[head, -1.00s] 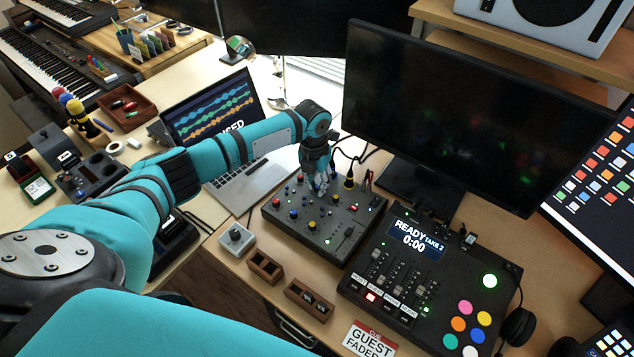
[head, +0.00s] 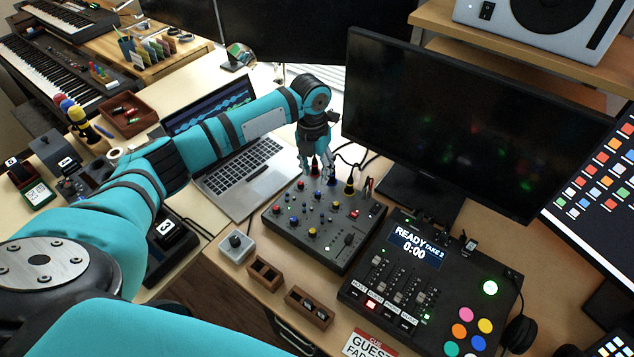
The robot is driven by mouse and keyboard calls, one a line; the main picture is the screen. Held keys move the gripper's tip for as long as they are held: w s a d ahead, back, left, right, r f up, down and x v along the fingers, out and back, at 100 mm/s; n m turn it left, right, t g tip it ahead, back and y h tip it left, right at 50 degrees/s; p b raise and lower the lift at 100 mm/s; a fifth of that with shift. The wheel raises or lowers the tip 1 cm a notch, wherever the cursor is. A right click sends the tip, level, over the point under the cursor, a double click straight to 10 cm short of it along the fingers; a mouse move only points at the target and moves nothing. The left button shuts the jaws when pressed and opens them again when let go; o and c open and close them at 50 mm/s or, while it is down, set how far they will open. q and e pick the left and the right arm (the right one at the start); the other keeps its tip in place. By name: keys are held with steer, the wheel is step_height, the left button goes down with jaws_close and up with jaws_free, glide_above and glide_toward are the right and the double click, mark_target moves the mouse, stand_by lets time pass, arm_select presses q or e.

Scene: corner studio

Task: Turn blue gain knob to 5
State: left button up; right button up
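The black mixer (head: 335,254) lies on the desk in front of the laptop, with small red, yellow and blue knobs on its top. A blue knob (head: 293,220) shows near its left front side; other small knobs sit farther back. Labels and pointer marks are too small to read. My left gripper (head: 317,178) hangs above the back edge of the mixer, pointing down, by the cable plugs. Its fingers look spread apart, with nothing seen held between them. The fingers partly cover the back of the mixer. My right gripper is not in view.
A black fader console (head: 455,285) reading "READY TAKE 2 0:00" stands right of the mixer. A laptop (head: 245,175) is behind left, a monitor (head: 430,125) behind right. A grey box with a knob (head: 236,246) and wooden trays (head: 309,307) lie in front.

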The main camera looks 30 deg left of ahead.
arm_select(q)
steer(key=shift+a+r, duration=0.15)
steer(key=shift+r, duration=2.05)
